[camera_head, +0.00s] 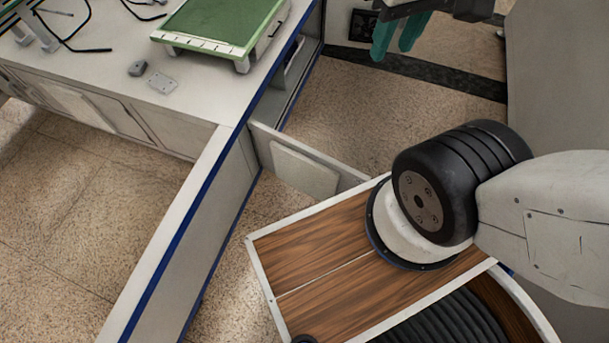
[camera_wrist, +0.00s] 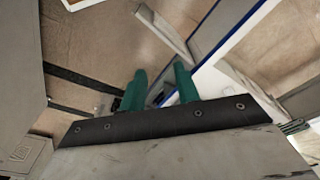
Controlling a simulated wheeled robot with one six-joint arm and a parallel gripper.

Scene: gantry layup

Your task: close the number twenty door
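A pale cabinet door (camera_head: 305,168) with a raised lighter panel stands swung open, sticking out from the blue-edged bench over the floor. It also shows in the wrist view (camera_wrist: 165,31), beyond my fingers. I cannot read any number on it, so I cannot confirm it is door twenty. The cabinet opening (camera_head: 290,80) shows behind the door, under the bench edge. My gripper (camera_head: 393,52) is at the top of the head view, behind and to the right of the door and apart from it. Its teal fingers (camera_wrist: 160,88) are spread with nothing between them.
The bench (camera_head: 215,95) carries a green-topped device (camera_head: 220,22) and small grey parts. A blue-edged panel (camera_head: 190,230) runs toward the front left. A grey wall (camera_head: 555,75) stands at right. Speckled floor (camera_head: 350,110) lies clear between door and gripper, with a dark strip across it.

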